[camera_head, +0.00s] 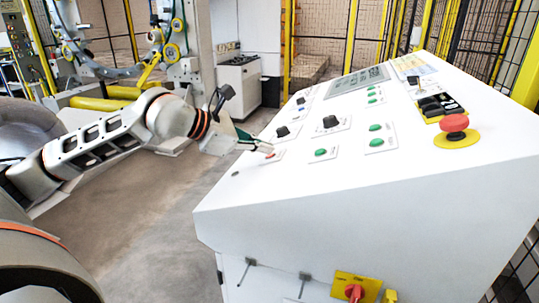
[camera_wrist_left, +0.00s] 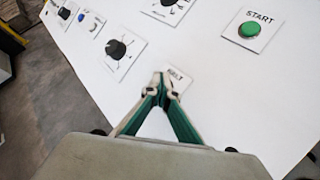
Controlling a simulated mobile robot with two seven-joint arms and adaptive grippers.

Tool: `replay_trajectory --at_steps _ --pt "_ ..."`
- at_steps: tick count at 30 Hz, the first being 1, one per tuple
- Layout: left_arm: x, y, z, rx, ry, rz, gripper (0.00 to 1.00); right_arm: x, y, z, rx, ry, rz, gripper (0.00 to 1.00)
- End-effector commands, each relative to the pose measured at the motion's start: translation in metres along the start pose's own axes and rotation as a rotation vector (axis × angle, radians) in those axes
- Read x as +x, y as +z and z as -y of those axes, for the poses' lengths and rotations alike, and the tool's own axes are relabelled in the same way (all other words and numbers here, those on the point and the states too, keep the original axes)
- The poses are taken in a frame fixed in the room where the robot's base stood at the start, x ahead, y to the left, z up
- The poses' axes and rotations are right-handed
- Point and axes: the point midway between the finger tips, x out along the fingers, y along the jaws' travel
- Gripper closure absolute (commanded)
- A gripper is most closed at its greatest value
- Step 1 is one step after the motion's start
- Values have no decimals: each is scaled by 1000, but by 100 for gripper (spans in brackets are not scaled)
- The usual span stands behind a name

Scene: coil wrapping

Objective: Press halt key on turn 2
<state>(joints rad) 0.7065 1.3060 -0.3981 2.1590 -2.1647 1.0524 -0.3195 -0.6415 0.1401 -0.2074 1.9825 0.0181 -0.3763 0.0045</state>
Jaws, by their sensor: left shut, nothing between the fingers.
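My left gripper (camera_head: 266,148) reaches in from the left over the white sloped console (camera_head: 290,200). Its fingers are shut with nothing between them. Their tips are at the small red halt key (camera_head: 271,155) on the near left part of the panel. In the left wrist view the closed fingertips (camera_wrist_left: 160,84) cover the key, and only part of the "HALT" label (camera_wrist_left: 177,72) shows past them. I cannot tell whether the tips touch or press the key. My right gripper is not in view.
A green START button (camera_wrist_left: 249,29) sits right of the halt key, also in the head view (camera_head: 320,153). Black rotary knobs (camera_head: 330,122) lie behind. A red emergency mushroom button (camera_head: 454,123) is at the far right. Open floor (camera_head: 150,215) lies left of the console.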

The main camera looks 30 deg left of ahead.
Motion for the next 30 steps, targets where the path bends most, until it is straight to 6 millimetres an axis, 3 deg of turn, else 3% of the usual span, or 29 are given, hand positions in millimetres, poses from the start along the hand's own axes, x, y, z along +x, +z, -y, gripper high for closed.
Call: replay_trajectory --at_steps 30 --pt "-11 7 -8 -1 -1 -1 100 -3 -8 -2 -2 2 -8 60"
